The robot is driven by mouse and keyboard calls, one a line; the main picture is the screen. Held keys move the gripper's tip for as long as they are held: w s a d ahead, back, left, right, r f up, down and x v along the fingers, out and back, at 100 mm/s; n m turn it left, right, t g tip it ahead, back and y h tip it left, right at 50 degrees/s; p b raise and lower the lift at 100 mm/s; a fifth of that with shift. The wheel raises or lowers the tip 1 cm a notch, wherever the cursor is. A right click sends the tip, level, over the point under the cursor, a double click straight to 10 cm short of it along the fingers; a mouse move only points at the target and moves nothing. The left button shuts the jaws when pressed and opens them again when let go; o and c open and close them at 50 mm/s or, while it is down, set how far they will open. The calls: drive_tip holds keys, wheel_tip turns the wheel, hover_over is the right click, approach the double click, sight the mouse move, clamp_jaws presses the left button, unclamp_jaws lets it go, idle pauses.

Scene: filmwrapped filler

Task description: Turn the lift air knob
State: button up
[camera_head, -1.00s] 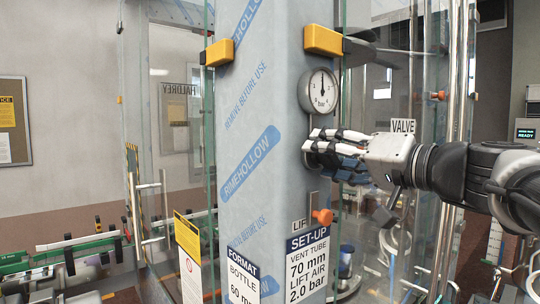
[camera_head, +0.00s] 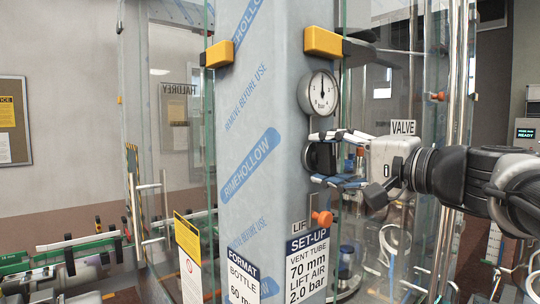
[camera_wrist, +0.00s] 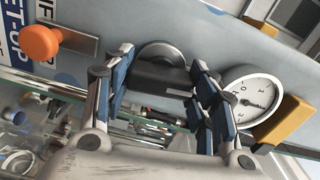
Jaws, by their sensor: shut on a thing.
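The black round knob (camera_head: 320,158) sits on the grey column just below a white dial gauge (camera_head: 320,92). My gripper (camera_head: 318,160) reaches in from the right and is shut on this knob, one finger above it and one below. In the wrist view the dark bar of the knob (camera_wrist: 163,76) lies between my two blue-padded fingers (camera_wrist: 165,88). The gauge (camera_wrist: 250,104) shows beside the right finger there. In the head view its needle points about straight up. My fingers hide part of the knob's edge.
An orange knob (camera_head: 322,217) stands out below, beside a partly covered label starting "LIF" and above the set-up sign (camera_head: 307,262). A yellow clamp (camera_head: 323,41) is above the gauge. Glass panels flank the column.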

drive_tip(key=shift+m, duration=0.5)
drive_tip(key=o, duration=1.1)
